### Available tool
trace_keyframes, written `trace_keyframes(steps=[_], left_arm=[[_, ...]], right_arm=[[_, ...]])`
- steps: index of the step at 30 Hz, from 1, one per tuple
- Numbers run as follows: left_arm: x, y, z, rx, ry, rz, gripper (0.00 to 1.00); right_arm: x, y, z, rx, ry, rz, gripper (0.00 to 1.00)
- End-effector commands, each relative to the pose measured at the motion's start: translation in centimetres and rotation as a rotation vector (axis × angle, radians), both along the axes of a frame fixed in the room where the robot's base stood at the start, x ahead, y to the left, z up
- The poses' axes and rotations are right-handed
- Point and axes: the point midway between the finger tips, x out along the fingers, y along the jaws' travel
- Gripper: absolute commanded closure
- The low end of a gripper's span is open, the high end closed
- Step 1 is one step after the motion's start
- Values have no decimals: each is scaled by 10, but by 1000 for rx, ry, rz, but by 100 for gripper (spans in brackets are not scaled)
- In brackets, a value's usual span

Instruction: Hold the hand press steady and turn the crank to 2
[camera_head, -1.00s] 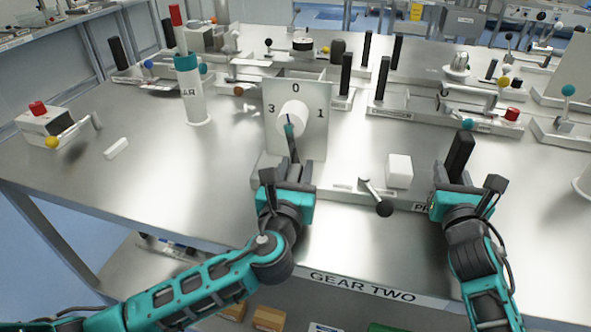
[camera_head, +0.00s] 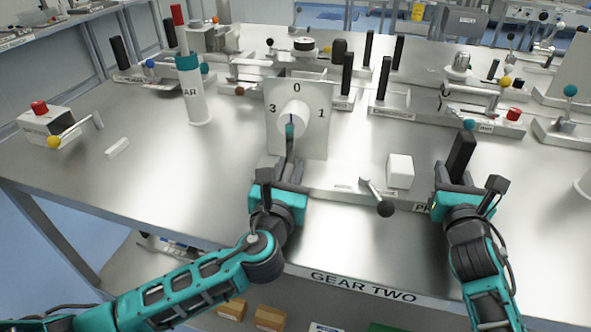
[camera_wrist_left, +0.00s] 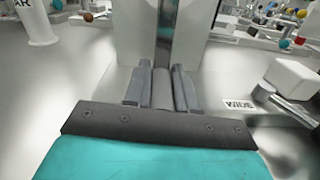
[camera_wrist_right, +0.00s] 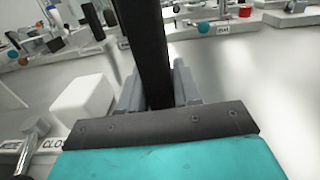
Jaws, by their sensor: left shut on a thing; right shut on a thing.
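The hand press has an upright white plate (camera_head: 312,140) marked 0, 1 and 3, with a white round hub (camera_head: 293,115) in its middle. The crank (camera_head: 290,131), with a teal part, hangs down from the hub; the plate's lower mark is hidden. My left gripper (camera_head: 281,186) is below the hub, shut on the crank's lower end; its fingers (camera_wrist_left: 163,90) close around a grey piece. My right gripper (camera_head: 457,188) is shut on the upright black post (camera_head: 462,155) at the right of the press. The post also stands between the fingers in the right wrist view (camera_wrist_right: 148,50).
A white block (camera_head: 400,170) and a black-ball lever (camera_head: 384,208) lie between my grippers. A white-and-teal cylinder (camera_head: 196,95) stands left of the plate. Several other fixtures fill the table's back. The table's front edge (camera_head: 365,287) is close.

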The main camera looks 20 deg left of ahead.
Motion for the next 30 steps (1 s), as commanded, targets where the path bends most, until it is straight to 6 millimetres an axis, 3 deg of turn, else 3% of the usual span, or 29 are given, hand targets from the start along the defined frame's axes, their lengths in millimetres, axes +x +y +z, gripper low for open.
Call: trace_keyframes(steps=[1, 6, 7, 15, 24, 30], left_arm=[[1, 3, 0, 3, -1, 7, 100], [1, 3, 1, 1, -3, 8, 100], [1, 3, 1, 1, -3, 8, 74], [1, 2, 1, 2, -2, 5, 49], [-4, 0, 0, 2, -1, 3, 49], [-36, -2, -1, 1, 1, 1, 49]], right_arm=[[-1, -4, -13, -4, 27, -11, 100], [-1, -5, -12, -4, 27, -12, 100], [-1, -5, -12, -4, 27, -12, 100], [-1, -4, -12, -5, 27, -11, 100], [-1, -4, -13, -5, 27, -10, 100], [-1, -4, -13, -5, 27, -10, 100]])
